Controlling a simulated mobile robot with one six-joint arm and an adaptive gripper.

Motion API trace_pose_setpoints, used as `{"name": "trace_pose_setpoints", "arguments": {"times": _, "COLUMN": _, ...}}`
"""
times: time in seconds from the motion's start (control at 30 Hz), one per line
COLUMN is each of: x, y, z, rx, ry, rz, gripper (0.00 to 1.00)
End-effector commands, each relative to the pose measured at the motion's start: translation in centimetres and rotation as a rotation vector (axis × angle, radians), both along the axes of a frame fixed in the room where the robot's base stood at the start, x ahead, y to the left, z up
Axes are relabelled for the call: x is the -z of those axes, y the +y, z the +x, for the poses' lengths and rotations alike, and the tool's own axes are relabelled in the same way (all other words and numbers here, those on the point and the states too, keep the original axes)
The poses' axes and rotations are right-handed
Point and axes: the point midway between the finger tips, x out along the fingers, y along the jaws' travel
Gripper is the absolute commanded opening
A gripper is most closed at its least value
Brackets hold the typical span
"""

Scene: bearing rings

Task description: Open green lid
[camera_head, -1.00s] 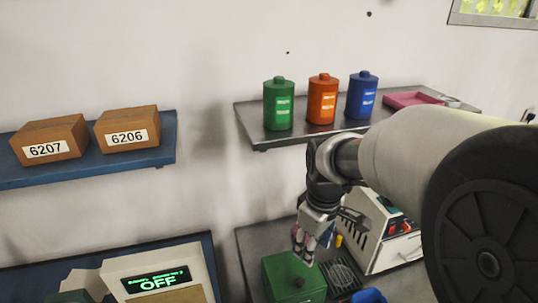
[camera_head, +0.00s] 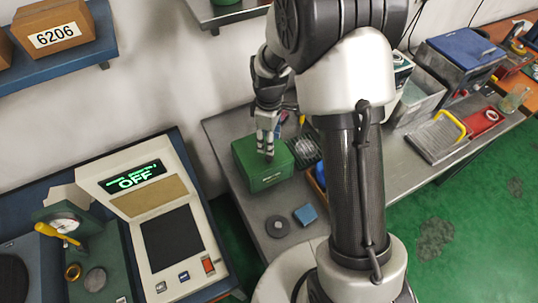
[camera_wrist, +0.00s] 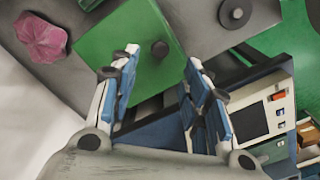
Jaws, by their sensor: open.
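The green box (camera_head: 264,178) stands on the grey table with its flat green lid shut on top. I cannot tell the exact height of the fingertips above the knob.
A dark ring (camera_head: 277,226) and a small blue block (camera_head: 305,214) lie in front of the box. A black grate (camera_head: 305,150) is close on its right. A pink cloth-like thing (camera_wrist: 42,38) shows in the wrist view. A device reading OFF (camera_head: 160,215) stands left.

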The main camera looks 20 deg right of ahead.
Motion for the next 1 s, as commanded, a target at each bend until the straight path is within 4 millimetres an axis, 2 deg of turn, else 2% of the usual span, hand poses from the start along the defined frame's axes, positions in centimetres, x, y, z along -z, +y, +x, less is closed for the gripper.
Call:
{"name": "trace_pose_setpoints", "arguments": {"times": 0.03, "x": 1.5, "y": 0.0, "z": -0.1, "rx": 0.000, "ry": 0.005, "rz": 0.000, "gripper": 0.43}}
{"name": "trace_pose_setpoints", "arguments": {"times": 0.2, "x": 4.9, "y": 0.0, "z": -0.1, "rx": 0.001, "ry": 0.005, "rz": 0.000, "gripper": 0.43}}
{"name": "trace_pose_setpoints", "arguments": {"times": 0.4, "x": 7.5, "y": 0.0, "z": 0.0, "rx": 0.001, "ry": 0.001, "rz": 0.000, "gripper": 0.43}}
{"name": "trace_pose_setpoints", "arguments": {"times": 0.53, "x": 8.2, "y": 0.0, "z": 0.0, "rx": 0.001, "ry": 0.000, "rz": 0.000, "gripper": 0.43}}
{"name": "trace_pose_setpoints", "arguments": {"times": 0.83, "x": 8.3, "y": 0.0, "z": 0.0, "rx": 0.001, "ry": -0.001, "rz": -0.001, "gripper": 0.43}}
{"name": "trace_pose_setpoints", "arguments": {"times": 1.0, "x": 8.3, "y": 0.0, "z": 0.0, "rx": 0.001, "ry": 0.000, "rz": 0.000, "gripper": 0.31}}
